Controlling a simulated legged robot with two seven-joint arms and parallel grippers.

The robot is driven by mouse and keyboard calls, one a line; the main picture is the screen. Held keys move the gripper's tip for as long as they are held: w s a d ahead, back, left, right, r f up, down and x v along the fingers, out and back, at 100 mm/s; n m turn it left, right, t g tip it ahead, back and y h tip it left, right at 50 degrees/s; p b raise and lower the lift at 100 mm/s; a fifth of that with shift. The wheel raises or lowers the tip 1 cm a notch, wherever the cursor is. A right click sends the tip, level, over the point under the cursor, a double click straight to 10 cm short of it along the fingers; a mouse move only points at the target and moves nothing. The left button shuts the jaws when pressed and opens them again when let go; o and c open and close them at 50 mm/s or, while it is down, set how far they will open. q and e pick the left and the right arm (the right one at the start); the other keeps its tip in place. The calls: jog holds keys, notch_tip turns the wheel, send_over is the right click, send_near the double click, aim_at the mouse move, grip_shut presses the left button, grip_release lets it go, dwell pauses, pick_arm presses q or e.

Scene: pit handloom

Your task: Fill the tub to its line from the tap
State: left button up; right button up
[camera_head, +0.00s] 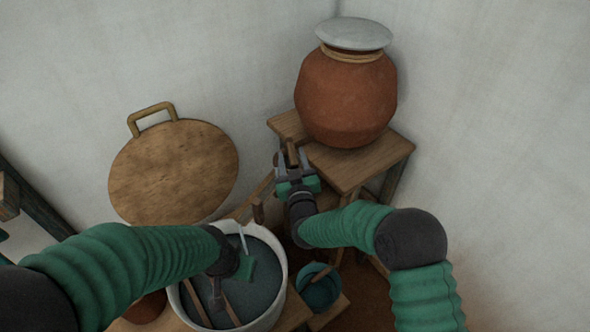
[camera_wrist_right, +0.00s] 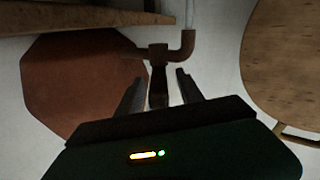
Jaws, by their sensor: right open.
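The clay pot (camera_head: 346,98) stands on a wooden stand. In the right wrist view, its tap (camera_wrist_right: 157,52) has a spout (camera_wrist_right: 188,45) with a pale strip (camera_wrist_right: 190,12) at its mouth, which looks like running water. My right gripper (camera_head: 293,158) is open at the tap, and its fingers (camera_wrist_right: 162,88) lie either side of the tap's handle (camera_wrist_right: 157,92). The white-rimmed tub (camera_head: 283,280) holds dark liquid; I cannot make out its line. My left gripper (camera_head: 243,262) is over the tub, partly hidden by its own wrist, and its jaws are unclear.
A pale lid (camera_head: 353,33) covers the pot. The wooden stand (camera_head: 365,165) is close to my right gripper. A round wooden board (camera_head: 175,172) leans on the wall. A small teal bucket (camera_head: 320,292) stands right of the tub. Wooden sticks (camera_head: 197,302) lie in the tub.

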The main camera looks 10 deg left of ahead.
jog(key=b+v, duration=0.1)
jog(key=v, duration=1.5)
jog(key=shift+s, duration=0.1)
dwell(0.4)
